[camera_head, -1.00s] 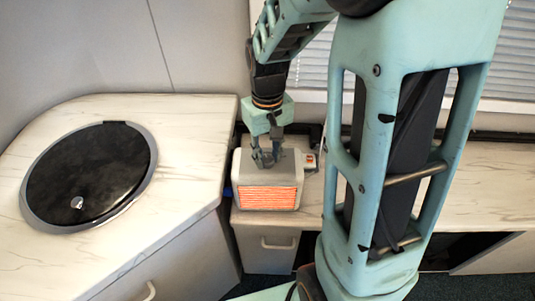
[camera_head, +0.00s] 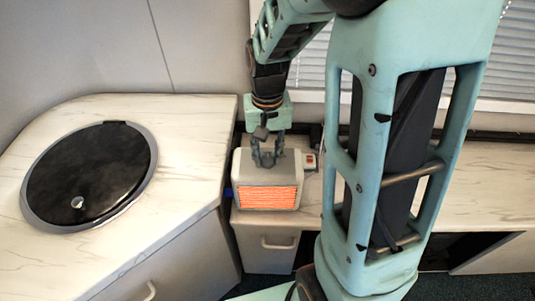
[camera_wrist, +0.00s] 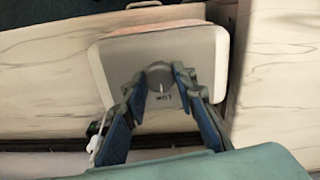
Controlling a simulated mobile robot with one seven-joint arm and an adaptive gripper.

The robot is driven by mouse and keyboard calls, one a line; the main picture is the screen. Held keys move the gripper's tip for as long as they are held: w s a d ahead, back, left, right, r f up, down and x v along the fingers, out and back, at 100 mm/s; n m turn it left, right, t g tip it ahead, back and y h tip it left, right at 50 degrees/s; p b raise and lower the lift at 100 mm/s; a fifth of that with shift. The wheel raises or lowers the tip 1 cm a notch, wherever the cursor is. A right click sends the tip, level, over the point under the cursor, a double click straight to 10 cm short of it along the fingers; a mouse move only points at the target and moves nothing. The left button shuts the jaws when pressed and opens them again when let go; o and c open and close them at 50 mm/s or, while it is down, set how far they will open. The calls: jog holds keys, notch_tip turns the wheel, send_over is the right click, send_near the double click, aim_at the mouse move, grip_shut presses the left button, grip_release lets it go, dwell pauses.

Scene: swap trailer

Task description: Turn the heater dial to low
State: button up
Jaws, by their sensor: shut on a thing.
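The heater (camera_head: 267,182) is a small grey-white box with a glowing orange front grille. It stands on the low counter. Its round grey dial (camera_wrist: 159,76) is on the top face and carries a pale pointer line, with small dark lettering beside it in the wrist view.
A higher marbled counter (camera_head: 185,125) with a round black lid (camera_head: 88,175) is at the left. A small white box with a red switch (camera_head: 310,160) sits right of the heater. A white plug and cord (camera_wrist: 94,143) lie near the heater. A window with blinds is behind.

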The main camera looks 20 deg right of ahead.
aim_at(267, 159)
jog(key=o, duration=1.2)
jog(key=shift+c, duration=0.2)
notch_tip(267, 159, up, 12)
jog(key=shift+f, duration=0.1)
